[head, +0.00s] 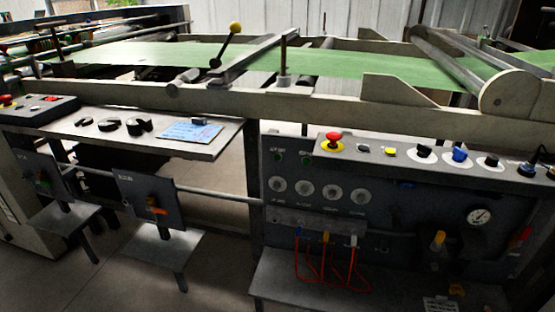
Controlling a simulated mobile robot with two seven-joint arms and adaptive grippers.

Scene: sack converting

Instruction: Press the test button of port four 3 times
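A dark control panel stands at the right. Two small green round buttons (306,160) sit above the dials. I cannot tell which part is port four or its test button. Neither of my grippers shows in the head view.
The panel's top ledge carries a red mushroom button (333,137), a yellow button (390,152) and several knobs. A gauge (480,216) is on the right. A grey shelf (280,280) juts out below the cables.

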